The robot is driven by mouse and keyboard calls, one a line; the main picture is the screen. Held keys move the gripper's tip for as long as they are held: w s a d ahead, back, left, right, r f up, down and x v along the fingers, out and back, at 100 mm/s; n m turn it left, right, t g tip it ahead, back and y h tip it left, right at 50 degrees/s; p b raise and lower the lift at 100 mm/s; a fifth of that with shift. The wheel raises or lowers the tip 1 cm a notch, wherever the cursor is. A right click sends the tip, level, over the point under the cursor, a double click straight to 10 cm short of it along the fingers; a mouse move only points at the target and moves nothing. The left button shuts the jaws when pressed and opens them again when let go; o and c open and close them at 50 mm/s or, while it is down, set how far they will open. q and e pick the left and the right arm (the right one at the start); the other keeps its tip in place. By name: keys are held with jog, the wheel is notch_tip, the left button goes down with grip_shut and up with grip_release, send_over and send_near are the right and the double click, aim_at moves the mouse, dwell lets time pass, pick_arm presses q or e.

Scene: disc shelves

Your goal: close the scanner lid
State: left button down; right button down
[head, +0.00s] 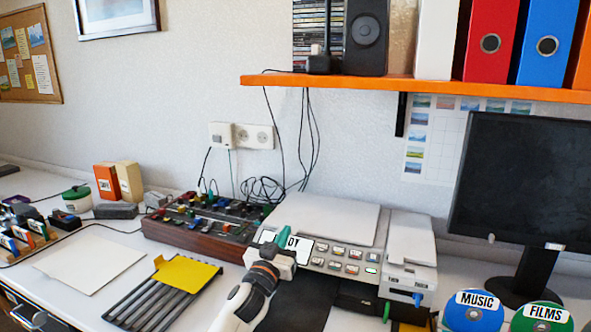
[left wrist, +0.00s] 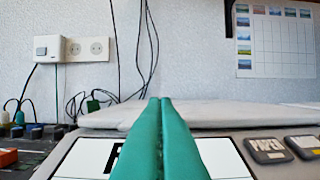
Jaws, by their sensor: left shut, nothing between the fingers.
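The scanner (head: 340,258) is a light grey machine with a front panel of several buttons and a display. Its pale lid (head: 325,217) lies flat on top, looking down on the body. The lid also shows nearly edge-on in the left wrist view (left wrist: 225,112); any thin gap under it is hard to judge. My left gripper (head: 285,238) has green fingers, shut and empty, at the front left of the scanner, over the display. In the left wrist view its fingertips (left wrist: 160,102) reach up in front of the lid's edge; contact is unclear. My right gripper is not in view.
A dark control box (head: 190,230) with coloured knobs stands left of the scanner, and a smaller white device (head: 410,250) stands right. A monitor (head: 520,190) is at the right. An orange shelf (head: 400,87) hangs above. Cables run down the wall behind.

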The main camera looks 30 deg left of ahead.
pick_arm(q)
jog(key=shift+f, duration=0.55)
jog(key=shift+s+f, duration=0.1)
jog(key=shift+s+d+f, duration=0.1)
jog(key=shift+s, duration=0.2)
jog(key=r+v, duration=0.1)
jog(key=v, duration=1)
